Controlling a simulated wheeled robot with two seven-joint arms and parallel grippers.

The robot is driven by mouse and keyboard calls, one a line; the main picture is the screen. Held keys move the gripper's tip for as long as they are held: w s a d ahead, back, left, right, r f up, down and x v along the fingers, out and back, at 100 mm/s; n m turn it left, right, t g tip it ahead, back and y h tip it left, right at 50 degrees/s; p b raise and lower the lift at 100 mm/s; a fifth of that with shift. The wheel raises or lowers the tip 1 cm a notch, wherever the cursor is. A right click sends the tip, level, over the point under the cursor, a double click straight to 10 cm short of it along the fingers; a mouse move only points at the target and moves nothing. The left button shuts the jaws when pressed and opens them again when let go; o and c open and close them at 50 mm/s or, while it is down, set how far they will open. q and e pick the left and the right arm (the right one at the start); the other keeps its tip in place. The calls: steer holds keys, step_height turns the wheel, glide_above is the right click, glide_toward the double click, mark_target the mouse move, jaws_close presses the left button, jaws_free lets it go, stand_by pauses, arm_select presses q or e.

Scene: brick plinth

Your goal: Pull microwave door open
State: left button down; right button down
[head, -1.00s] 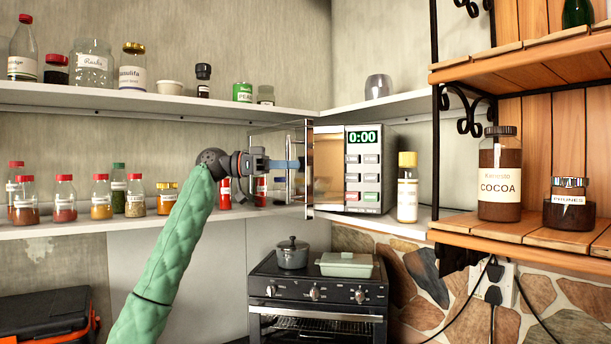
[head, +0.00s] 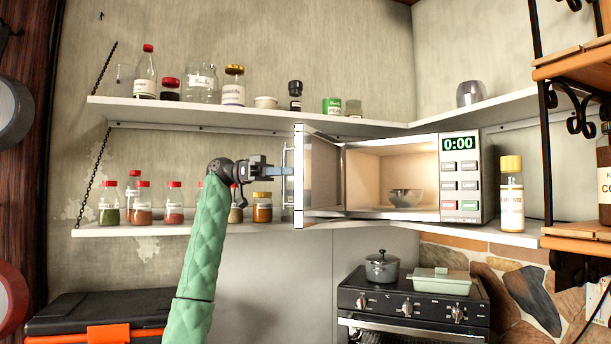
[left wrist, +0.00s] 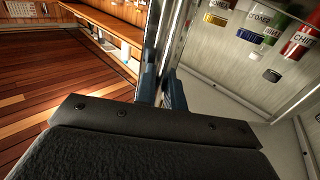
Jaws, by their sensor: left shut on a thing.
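The microwave (head: 461,205) stands on the lower shelf at the right of the head view, its display reading 0:00. Its door (head: 320,172) stands wide open, swung out to the left, and the lit inside shows a small bowl (head: 405,197). My left gripper (head: 287,171) is at the door's outer side and shut on the vertical door handle (head: 289,190). In the left wrist view the blue fingers (left wrist: 160,88) close around the handle by the door edge. My right gripper is not in view.
Spice jars (head: 174,203) stand on the lower shelf left of my arm. A yellow-capped bottle (head: 511,195) stands right of the microwave. Below is a stove (head: 415,305) with a pot (head: 382,267) and a green dish (head: 440,281). An upper shelf (head: 240,116) runs above.

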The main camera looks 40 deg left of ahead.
arm_select(q)
steer(key=shift+a, duration=1.3)
steer(key=c, duration=1.9)
jaws_free()
steer(key=shift+d, duration=0.1)
steer(key=shift+r, duration=0.2)
